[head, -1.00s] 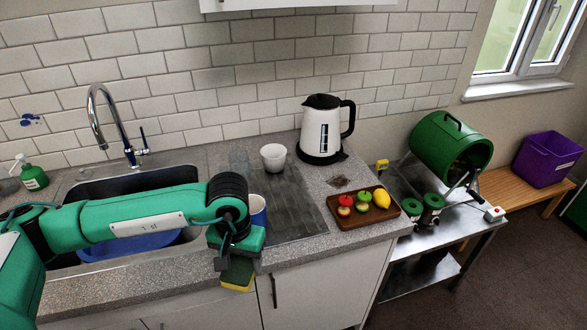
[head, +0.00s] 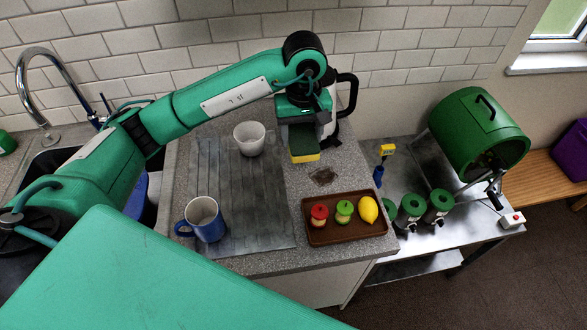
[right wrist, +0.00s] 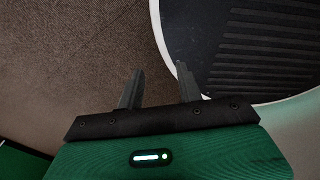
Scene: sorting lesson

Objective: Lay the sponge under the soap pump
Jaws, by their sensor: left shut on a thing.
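The sponge (head: 304,146), green with a yellow underside, is in my left gripper (head: 303,128) in the head view. The left gripper is shut on it and holds it over the grey counter, in front of the kettle and right of the white cup. The soap pump (head: 6,143) shows only as a green piece of bottle at the far left edge of the head view, its top out of frame. It is far from the sponge. My right gripper (right wrist: 158,88) is open and empty in the right wrist view, above the brown floor.
The white kettle (head: 328,118) is partly hidden behind my left gripper. A white cup (head: 249,138) and a blue mug (head: 204,222) stand on the drainboard (head: 245,205). A brown tray (head: 330,235) holds toy fruit near the counter's front edge. The tap (head: 40,90) rises at the sink.

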